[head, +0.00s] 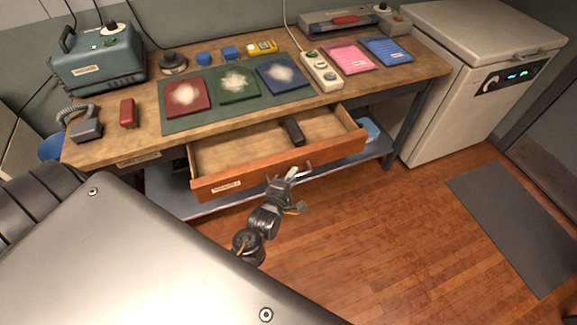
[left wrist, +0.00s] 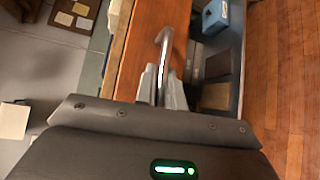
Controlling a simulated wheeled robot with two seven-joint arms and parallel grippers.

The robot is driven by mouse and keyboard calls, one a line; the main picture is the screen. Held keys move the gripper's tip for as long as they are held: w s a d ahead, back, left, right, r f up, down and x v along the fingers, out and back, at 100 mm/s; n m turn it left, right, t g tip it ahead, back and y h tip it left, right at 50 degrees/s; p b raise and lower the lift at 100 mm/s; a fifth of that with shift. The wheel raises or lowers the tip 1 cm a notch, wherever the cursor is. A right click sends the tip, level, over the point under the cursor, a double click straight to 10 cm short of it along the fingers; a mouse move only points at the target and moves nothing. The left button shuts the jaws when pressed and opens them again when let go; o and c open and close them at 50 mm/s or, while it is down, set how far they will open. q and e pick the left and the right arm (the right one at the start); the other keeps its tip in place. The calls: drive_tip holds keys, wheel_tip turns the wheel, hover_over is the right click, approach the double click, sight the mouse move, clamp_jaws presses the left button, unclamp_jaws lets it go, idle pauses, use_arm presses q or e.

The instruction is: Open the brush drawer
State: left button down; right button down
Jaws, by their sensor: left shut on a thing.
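The wooden drawer (head: 275,160) under the workbench stands pulled well out. A dark brush-like object (head: 293,131) lies inside it toward the back; the rest of its floor looks bare. A small label (head: 227,186) sits on the left of its front, too small to read. My left gripper (head: 287,175) is at the middle of the drawer front, shut on the metal handle. In the left wrist view the handle (left wrist: 164,42) runs between the closed fingers (left wrist: 161,82), beside the orange-brown drawer front (left wrist: 142,45). My right gripper is not in view.
The workbench (head: 125,148) holds a green mat (head: 182,124) with red, green and blue squares, several small devices and pink and blue packets. A lower shelf (head: 340,165) lies beneath. A white chest (head: 455,85) stands right.

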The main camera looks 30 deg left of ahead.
use_arm(q)
drive_tip(key=shift+s, duration=0.1)
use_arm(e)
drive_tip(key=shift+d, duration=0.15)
use_arm(q)
drive_tip(key=c, duration=1.5)
unclamp_jaws()
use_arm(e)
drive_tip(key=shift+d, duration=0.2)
